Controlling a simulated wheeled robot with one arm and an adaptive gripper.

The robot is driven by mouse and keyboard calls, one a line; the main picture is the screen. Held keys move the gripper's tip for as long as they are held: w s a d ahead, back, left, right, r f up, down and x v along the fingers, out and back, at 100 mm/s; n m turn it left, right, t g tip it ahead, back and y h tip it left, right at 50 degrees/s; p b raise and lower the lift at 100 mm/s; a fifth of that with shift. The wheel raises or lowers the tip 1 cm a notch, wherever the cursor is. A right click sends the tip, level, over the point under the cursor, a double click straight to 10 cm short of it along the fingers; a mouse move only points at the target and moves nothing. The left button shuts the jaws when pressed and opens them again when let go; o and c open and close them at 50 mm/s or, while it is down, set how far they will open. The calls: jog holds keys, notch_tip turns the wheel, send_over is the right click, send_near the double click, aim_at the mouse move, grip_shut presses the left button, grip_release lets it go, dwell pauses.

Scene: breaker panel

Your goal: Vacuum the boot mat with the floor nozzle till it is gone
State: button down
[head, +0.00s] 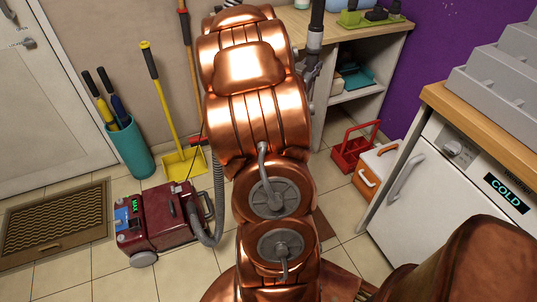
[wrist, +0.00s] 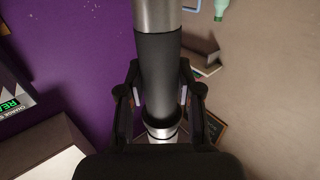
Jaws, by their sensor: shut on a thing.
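My gripper (head: 312,72) is shut around the dark grip of a metal wand (head: 316,25), held upright near the workbench. In the wrist view, both fingers of my gripper (wrist: 160,100) flank the wand's dark grip (wrist: 158,70). The floor nozzle cannot be made out; my arm hides much of the middle. A dark red vacuum (head: 165,215) with a small green display stands on the tiles left of my arm. Its grey ribbed hose (head: 218,185) rises behind my arm. The boot mat (head: 55,222), brown with a patterned middle, lies flat by the door, well apart from my gripper.
A teal bin (head: 130,150) and a yellow dustpan (head: 184,163) stand along the wall. A workbench (head: 365,45), red caddy (head: 353,150), orange-and-white box (head: 375,170) and white cabinet (head: 425,205) are on the right. Bare tiles lie between the mat and vacuum.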

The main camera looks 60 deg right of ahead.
jog(key=shift+f, duration=0.5)
jog(key=shift+f+b, duration=0.9)
jog(key=shift+f, duration=0.55)
jog(key=shift+s+f+b, duration=0.1)
jog(key=shift+f+b, duration=0.05)
jog(key=shift+b, duration=0.6)
